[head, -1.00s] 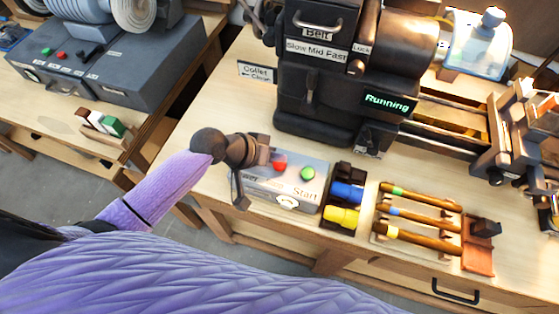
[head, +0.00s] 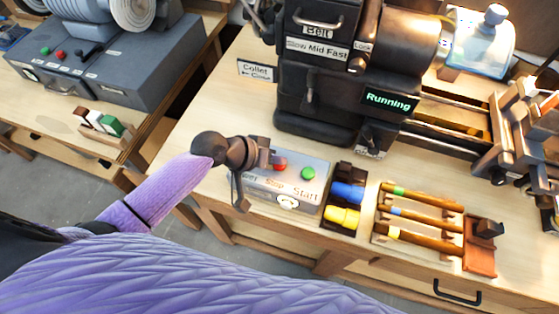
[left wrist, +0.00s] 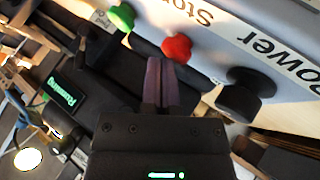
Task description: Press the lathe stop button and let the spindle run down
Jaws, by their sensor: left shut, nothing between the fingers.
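The grey control box (head: 309,198) sits at the front of the bench, with a red stop button (head: 280,164) and a green start button (head: 308,173) on top. The lathe (head: 318,85) stands behind it, and its sign (head: 389,102) reads "Running". My left gripper (head: 268,158) is shut and empty, close beside the red button. In the left wrist view the shut fingers (left wrist: 161,82) point at the red button (left wrist: 177,46) with a small gap that I cannot measure. A black power knob (left wrist: 246,92) is to the right there. My right gripper is not in view.
A dark holder with blue and yellow handles (head: 345,205) stands right of the control box. A rack of wooden-handled tools (head: 418,217) lies further right. Another bench at left bears a grey machine (head: 95,70) and a small block rack (head: 98,128). A "Collet" sign (head: 255,70) stands beside the lathe.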

